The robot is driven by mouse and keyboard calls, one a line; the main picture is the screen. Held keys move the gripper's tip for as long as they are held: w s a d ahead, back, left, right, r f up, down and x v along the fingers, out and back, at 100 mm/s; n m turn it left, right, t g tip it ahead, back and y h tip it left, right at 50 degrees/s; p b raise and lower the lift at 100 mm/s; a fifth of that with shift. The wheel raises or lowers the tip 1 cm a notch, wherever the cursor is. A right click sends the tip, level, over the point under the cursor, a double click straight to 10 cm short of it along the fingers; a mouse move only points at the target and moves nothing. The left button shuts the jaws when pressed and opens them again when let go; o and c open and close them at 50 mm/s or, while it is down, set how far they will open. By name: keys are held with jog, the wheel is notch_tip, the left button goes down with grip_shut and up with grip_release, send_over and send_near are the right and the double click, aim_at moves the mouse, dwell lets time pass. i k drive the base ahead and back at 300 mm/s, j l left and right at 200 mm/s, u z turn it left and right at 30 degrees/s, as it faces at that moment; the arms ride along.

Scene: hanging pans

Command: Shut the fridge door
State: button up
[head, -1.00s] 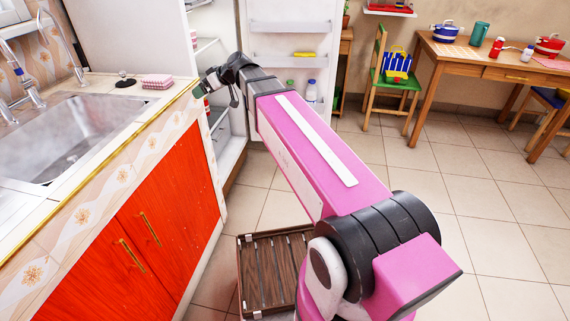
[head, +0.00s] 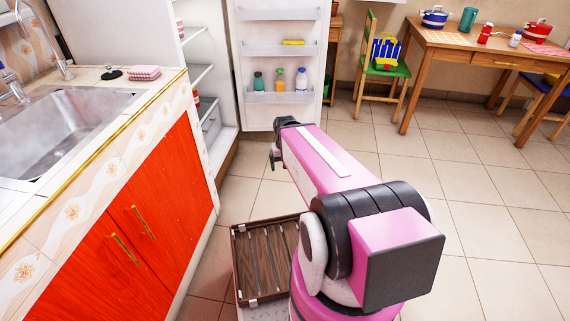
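The fridge door (head: 262,72) stands wide open beyond my arm, its inner side facing me. Its racks hold several bottles (head: 279,79) and a yellow item (head: 293,42). The open fridge body (head: 203,50) with its shelves is to the left of the door, past the counter. My gripper (head: 275,160) is at the end of my pink arm, in front of the lower part of the door and apart from the counter. It is small, dark and partly hidden by the arm, so whether its fingers are open does not show.
The counter (head: 100,165) with a sink (head: 62,128) and orange cabinets runs along the left. A chair (head: 386,70) and a wooden table (head: 470,50) stand at the back right. The tiled floor (head: 460,190) right of my arm is clear.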

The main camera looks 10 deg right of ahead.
aim_at(258, 30)
jog(key=i+l+u, duration=0.15)
jog(key=l+u, duration=0.25)
jog(key=l, duration=0.15)
jog(key=l+u, duration=0.85)
jog(key=l, duration=0.75)
jog(key=i, duration=0.05)
